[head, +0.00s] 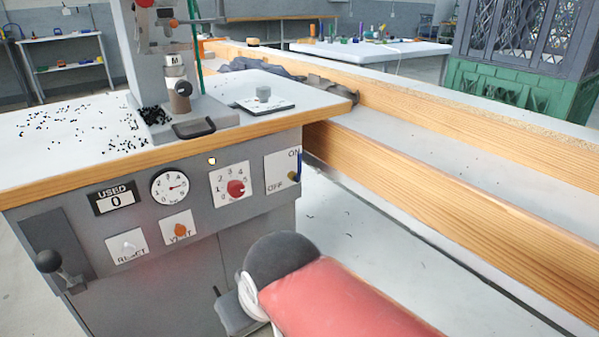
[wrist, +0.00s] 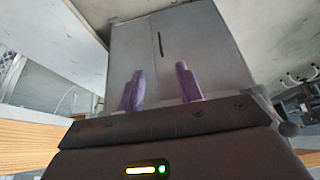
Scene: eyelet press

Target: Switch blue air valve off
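The blue air valve lever (head: 299,165) is at the right edge of a white ON/OFF plate (head: 281,172) on the press cabinet's front. It stands about upright, its top beside the ON mark, with a brass-coloured fitting at its lower end. OFF is at the plate's lower left. In the wrist view my gripper (wrist: 160,88) has two purple fingers spread apart with nothing between them, so it is open. In the head view my red and grey arm hides most of the gripper, low in front of the cabinet and well below the valve. I cannot make out the valve in the wrist view.
Left of the valve are a red dial knob (head: 236,188), a gauge (head: 170,187), an orange button (head: 180,230) and a black ball-ended lever (head: 49,262). The wooden-edged tabletop (head: 228,142) overhangs the panel. A long wooden rail (head: 430,200) runs at right.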

